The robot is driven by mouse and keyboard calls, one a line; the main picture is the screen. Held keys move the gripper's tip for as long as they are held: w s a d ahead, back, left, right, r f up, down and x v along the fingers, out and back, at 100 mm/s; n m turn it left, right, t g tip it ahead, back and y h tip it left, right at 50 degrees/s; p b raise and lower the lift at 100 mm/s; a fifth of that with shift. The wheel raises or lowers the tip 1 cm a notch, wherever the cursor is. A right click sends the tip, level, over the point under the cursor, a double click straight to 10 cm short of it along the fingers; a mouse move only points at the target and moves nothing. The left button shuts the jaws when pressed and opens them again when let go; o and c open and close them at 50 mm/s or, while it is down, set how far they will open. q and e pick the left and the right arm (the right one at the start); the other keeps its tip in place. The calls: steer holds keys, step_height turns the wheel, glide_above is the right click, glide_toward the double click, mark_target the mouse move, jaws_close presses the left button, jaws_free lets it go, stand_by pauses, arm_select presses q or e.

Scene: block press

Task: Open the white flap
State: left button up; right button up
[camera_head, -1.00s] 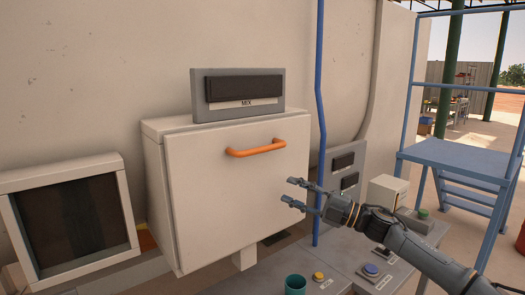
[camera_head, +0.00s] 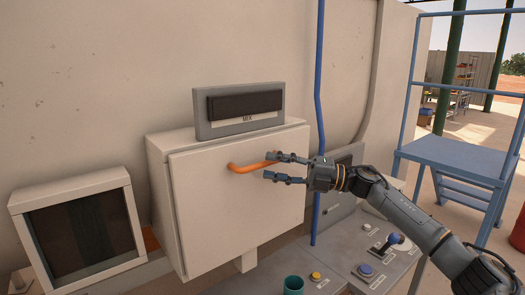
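The white flap (camera_head: 235,210) is the front of a white box on the wall, and it is closed. An orange bar handle (camera_head: 246,168) sits near its upper edge. My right gripper (camera_head: 268,166) is open at the right end of the handle. Its two fingers point left, one above and one below the bar, and the upper finger hides part of the handle's right end. I cannot tell whether the fingers touch it. My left gripper is not in view.
A grey panel marked MIX (camera_head: 239,111) stands on top of the box. A framed dark screen (camera_head: 82,238) is at the left. A blue pipe (camera_head: 319,90) runs down the wall to the right. A console (camera_head: 350,262) with buttons and a teal cup (camera_head: 293,285) lie below.

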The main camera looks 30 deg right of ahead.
mark_target(263, 162)
steer(key=shift+p+x, duration=0.7)
steer(key=shift+x, duration=1.05)
steer(key=shift+f, duration=0.1)
jaws_close()
